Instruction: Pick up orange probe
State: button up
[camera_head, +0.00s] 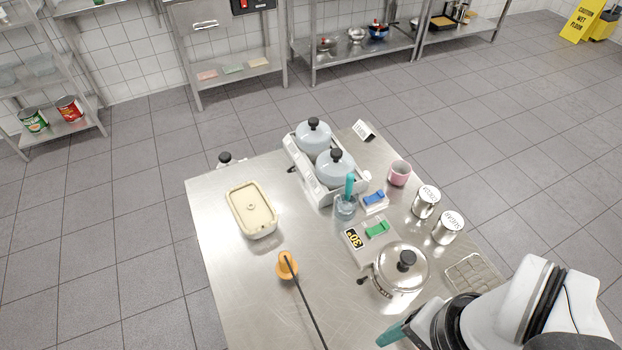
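The orange probe (287,266) lies on the steel table (228,309), left of the steel pot. Its rounded orange end is at the back, and a long thin black shaft runs from it toward the lower right to the front of the picture. My gripper (394,333) shows only in part at the bottom edge, as a teal piece to the right of the probe's shaft and apart from it. The rest of it is hidden by my arm or cut off by the frame, so I cannot see its opening.
A cream-coloured tub (252,210) stands behind the probe to the left. A scale (357,239) with a green block and a lidded steel pot (401,268) stand to its right. A white stove (299,159) with two pots is farther back. The table left of the probe is clear.

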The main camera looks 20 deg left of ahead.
jog(key=m+t+h, duration=0.4)
jog(key=m+t, duration=1)
jog(key=m, duration=1.8)
send_near(286, 266)
jog(key=shift+g, duration=0.3)
jog(key=x, duration=0.4)
jog(key=r+x, duration=0.1)
jog(key=x, duration=0.8)
jog(key=shift+w+a+r, duration=0.2)
jog(key=shift+w+a, duration=0.15)
jog(key=shift+w, duration=0.4)
grip_shut()
